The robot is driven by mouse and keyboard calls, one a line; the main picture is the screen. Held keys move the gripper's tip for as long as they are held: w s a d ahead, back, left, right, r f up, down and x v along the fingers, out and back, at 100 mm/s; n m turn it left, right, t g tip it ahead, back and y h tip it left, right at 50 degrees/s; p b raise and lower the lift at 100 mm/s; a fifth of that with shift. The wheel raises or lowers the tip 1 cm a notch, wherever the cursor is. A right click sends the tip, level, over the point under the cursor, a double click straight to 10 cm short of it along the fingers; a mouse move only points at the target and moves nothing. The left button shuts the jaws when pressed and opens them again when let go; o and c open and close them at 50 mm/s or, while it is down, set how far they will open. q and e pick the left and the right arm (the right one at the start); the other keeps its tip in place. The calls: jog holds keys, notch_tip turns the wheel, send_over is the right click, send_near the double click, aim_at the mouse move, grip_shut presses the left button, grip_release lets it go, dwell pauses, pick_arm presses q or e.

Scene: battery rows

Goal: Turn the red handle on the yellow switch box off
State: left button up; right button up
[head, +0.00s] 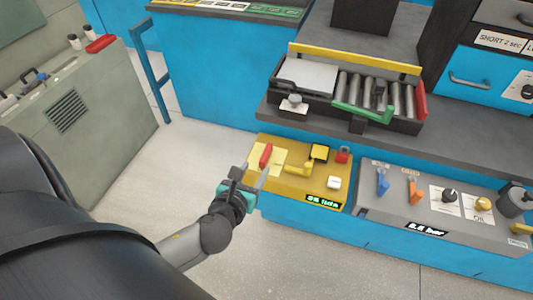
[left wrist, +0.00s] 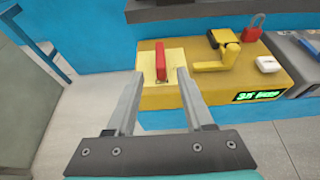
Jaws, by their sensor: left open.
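The yellow switch box (head: 282,197) stands low in front of the blue cabinet, right of my left gripper. Its red handle (head: 266,155) stands up from a pale yellow plate on the box's left part. In the left wrist view the red handle (left wrist: 161,61) shows upright beyond the fingertips, in line with the gap between them. My left gripper (head: 251,178) is open and empty at the box's near left edge; its two fingers also show in the left wrist view (left wrist: 160,75). The handle looks apart from the fingers. My right gripper is not in view.
The box also bears a yellow lever (head: 300,168), a red padlock (head: 342,155), a white button (head: 334,183) and a green display (head: 323,201). A grey panel (head: 400,213) with blue and orange levers adjoins on the right. Open floor (head: 130,200) lies to the left.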

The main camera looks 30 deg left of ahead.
aim_at(264, 156)
pick_arm(q)
jog(key=b+x, duration=0.2)
jog(key=x, duration=0.8)
jog(key=shift+b, duration=0.35)
jog(key=shift+w+a+f, duration=0.1)
jog(key=shift+w+f, duration=0.05)
jog(key=shift+w, duration=0.2)
jog(key=c, duration=0.7)
grip_shut()
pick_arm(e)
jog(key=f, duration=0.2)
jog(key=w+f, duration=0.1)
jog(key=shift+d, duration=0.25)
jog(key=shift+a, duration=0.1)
